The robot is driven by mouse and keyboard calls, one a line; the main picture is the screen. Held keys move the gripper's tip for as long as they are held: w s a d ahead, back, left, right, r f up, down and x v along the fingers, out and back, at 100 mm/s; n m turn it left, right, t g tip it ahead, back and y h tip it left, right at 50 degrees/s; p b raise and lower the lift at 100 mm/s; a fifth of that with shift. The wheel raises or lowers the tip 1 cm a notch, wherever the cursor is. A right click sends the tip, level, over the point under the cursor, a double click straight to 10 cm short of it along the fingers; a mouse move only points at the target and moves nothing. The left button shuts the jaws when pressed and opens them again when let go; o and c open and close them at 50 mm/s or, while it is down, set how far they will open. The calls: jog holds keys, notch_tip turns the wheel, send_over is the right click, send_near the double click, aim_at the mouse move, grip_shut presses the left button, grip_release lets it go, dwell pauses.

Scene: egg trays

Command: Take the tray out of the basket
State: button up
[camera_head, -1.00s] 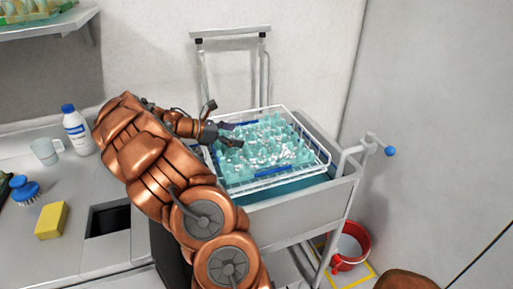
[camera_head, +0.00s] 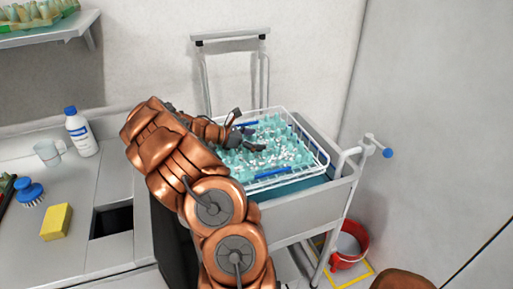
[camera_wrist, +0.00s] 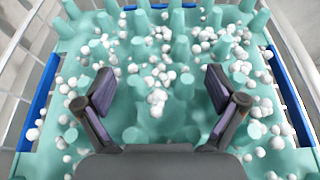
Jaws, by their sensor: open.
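The teal egg tray (camera_head: 283,141) lies in the white wire basket (camera_head: 318,166) on the grey cart. It has raised teal pegs and many small white balls over it, and blue strips at its edges. In the wrist view the tray (camera_wrist: 190,110) fills most of the picture, with basket wires (camera_wrist: 300,50) at both sides. My gripper (camera_head: 252,146) is over the left part of the tray. In the wrist view my gripper (camera_wrist: 160,92) is open, its two dark fingers apart, with pegs and white balls between and beyond them. I cannot tell whether the fingertips touch the tray.
The cart (camera_head: 300,218) has a rail with a blue knob (camera_head: 388,153) at its right. A red bucket (camera_head: 350,245) stands on the floor. The counter at left holds a white bottle (camera_head: 81,132), a mug (camera_head: 48,152), a blue brush (camera_head: 29,191) and a yellow sponge (camera_head: 56,221).

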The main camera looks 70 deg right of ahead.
jog(key=shift+c, duration=0.5)
jog(key=c, duration=1.4)
jog(key=shift+r, duration=0.15)
